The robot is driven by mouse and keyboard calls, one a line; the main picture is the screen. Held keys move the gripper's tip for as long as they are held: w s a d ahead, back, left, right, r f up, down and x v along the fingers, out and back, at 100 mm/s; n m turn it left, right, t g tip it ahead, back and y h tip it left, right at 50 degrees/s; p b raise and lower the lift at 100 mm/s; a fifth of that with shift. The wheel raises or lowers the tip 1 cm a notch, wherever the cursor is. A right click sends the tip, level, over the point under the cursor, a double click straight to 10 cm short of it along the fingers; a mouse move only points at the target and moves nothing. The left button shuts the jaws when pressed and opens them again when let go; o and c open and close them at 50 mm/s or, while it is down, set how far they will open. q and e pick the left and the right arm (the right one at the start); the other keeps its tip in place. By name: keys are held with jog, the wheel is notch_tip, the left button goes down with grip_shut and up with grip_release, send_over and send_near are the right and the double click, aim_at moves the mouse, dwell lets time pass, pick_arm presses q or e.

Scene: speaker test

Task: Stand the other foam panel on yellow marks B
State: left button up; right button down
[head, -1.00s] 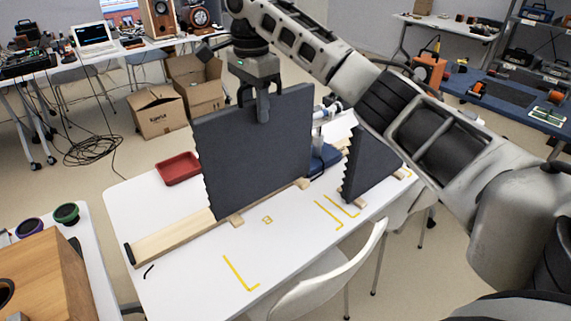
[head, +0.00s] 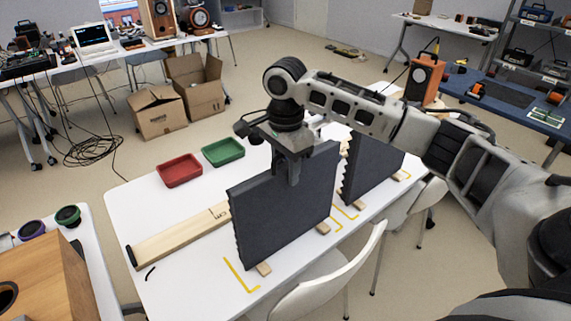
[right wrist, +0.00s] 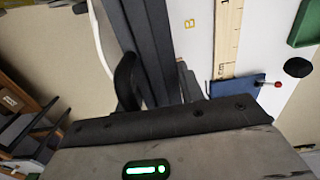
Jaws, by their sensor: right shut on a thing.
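My right gripper (head: 293,172) is shut on the top edge of a dark grey foam panel (head: 285,205). The panel is upright, with wavy side edges and light wooden feet under it. Its feet are beside the yellow marks B (head: 240,276), between the left corner mark and the right ones; I cannot tell whether they touch the table. In the right wrist view the panel (right wrist: 148,40) runs up from between the fingers, and the yellow letter B (right wrist: 190,23) lies to its right. The other foam panel (head: 371,172) stands farther right. My left gripper is not in view.
The white table (head: 180,275) carries a wooden ruler board (head: 180,237), a red tray (head: 180,170) and a green tray (head: 222,151) behind the panel. A white chair (head: 330,275) is close to the front edge. A blue object (right wrist: 237,86) shows in the wrist view.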

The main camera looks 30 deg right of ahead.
jog(key=shift+f, duration=0.1)
jog(key=c, duration=0.9)
grip_release()
notch_tip(320, 180, up, 12)
jog(key=shift+r, duration=0.1)
